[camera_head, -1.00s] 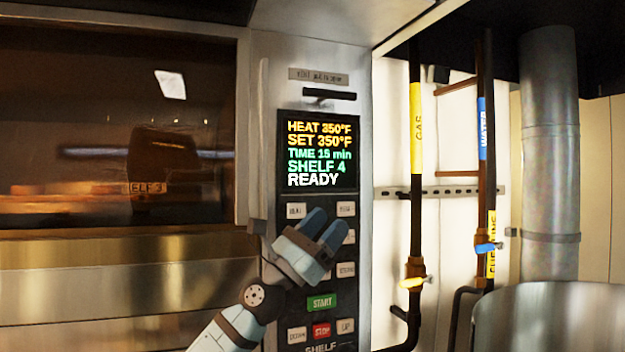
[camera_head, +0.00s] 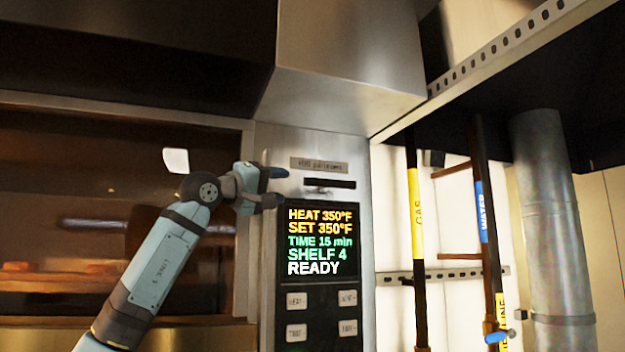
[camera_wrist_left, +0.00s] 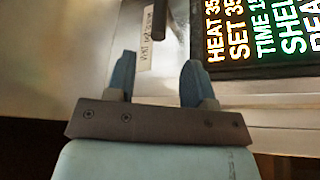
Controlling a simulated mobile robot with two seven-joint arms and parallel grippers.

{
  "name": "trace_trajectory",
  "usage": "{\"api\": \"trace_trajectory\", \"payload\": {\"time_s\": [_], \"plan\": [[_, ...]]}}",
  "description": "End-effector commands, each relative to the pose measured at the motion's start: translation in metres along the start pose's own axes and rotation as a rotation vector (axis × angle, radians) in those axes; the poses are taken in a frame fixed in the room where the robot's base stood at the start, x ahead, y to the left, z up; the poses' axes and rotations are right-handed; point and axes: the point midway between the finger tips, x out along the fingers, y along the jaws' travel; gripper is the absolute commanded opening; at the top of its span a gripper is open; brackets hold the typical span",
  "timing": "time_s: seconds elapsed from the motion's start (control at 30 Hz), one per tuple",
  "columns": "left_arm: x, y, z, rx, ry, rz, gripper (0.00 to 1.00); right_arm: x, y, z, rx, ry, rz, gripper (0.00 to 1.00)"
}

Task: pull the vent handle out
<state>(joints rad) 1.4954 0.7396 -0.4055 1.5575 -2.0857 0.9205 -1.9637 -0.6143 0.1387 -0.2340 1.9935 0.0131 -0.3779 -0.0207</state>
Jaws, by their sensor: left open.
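The vent handle (camera_head: 330,184) is a short dark horizontal bar on the steel panel, just above the lit display and below a small label plate (camera_head: 319,165). In the left wrist view the handle (camera_wrist_left: 160,20) shows as a dark bar at the top, beyond the fingertips and roughly in line with the gap between them. My left gripper (camera_head: 279,187) is open and empty, to the left of the handle and apart from it. Its two blue fingers also show in the left wrist view (camera_wrist_left: 157,70). My right gripper is in neither view.
The display (camera_head: 318,240) and buttons (camera_head: 297,301) lie below the handle. A steel hood box (camera_head: 345,75) juts out above. The oven's glass door (camera_head: 60,200) is at left. Gas (camera_head: 416,215) and water (camera_head: 482,210) pipes stand at right.

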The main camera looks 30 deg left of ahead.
Motion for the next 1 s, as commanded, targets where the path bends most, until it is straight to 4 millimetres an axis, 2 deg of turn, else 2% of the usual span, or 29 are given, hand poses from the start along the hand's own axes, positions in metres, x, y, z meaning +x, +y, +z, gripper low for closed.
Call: {"api": "trace_trajectory", "payload": {"time_s": [0.03, 0.2, 0.4, 0.6, 0.9, 0.93, 1.0], "plan": [[0.014, 0.004, -0.001, -0.005, -0.003, 0.001, 0.48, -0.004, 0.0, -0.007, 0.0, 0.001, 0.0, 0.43], [0.051, 0.004, 0.0, -0.004, -0.004, 0.002, 0.48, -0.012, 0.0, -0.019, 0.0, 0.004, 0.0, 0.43], [0.084, 0.003, 0.0, -0.005, -0.003, 0.002, 0.48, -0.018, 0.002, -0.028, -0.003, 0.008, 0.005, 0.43], [0.099, 0.002, 0.001, -0.003, -0.002, 0.003, 0.48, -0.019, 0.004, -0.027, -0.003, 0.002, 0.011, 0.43], [0.101, 0.001, 0.001, -0.002, -0.002, 0.003, 0.48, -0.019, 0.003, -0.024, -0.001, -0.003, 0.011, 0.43], [0.101, 0.001, 0.001, -0.002, -0.002, 0.003, 0.44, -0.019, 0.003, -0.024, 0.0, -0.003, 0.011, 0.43], [0.101, 0.001, 0.001, -0.002, -0.002, 0.003, 0.28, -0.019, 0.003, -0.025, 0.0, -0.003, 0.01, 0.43]]}}
